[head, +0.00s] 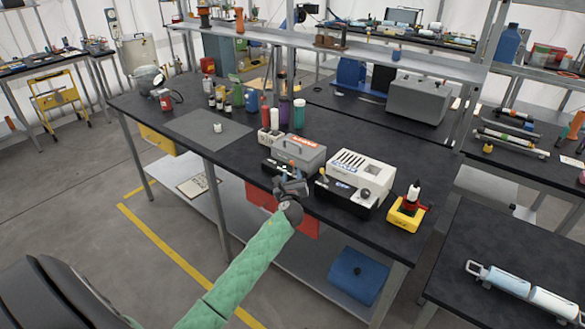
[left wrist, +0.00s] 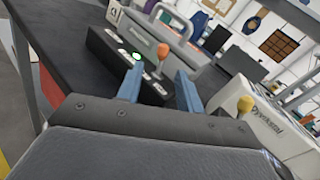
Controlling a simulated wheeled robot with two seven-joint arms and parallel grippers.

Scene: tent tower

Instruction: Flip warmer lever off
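A grey box with a carrying handle (head: 298,151) stands on the black bench, with a low black control panel (left wrist: 105,45) along its front. On the panel is a lever with an orange knob (left wrist: 163,50), and left of it a green light (left wrist: 136,56) glows. The lever stands up, slightly tilted. My left gripper (left wrist: 159,72) is open at the panel. In the left wrist view its two blue fingers appear either side of the lever's stem; I cannot tell if either touches. In the head view my left gripper (head: 290,184) partly hides the panel. My right gripper is not in view.
A white machine (head: 362,172) with a yellow-knobbed lever (left wrist: 245,104) stands just right of the panel. A yellow holder (head: 407,214) is farther right. Several bottles (head: 237,97) stand behind left. A grey mat (head: 208,131) at left is mostly clear.

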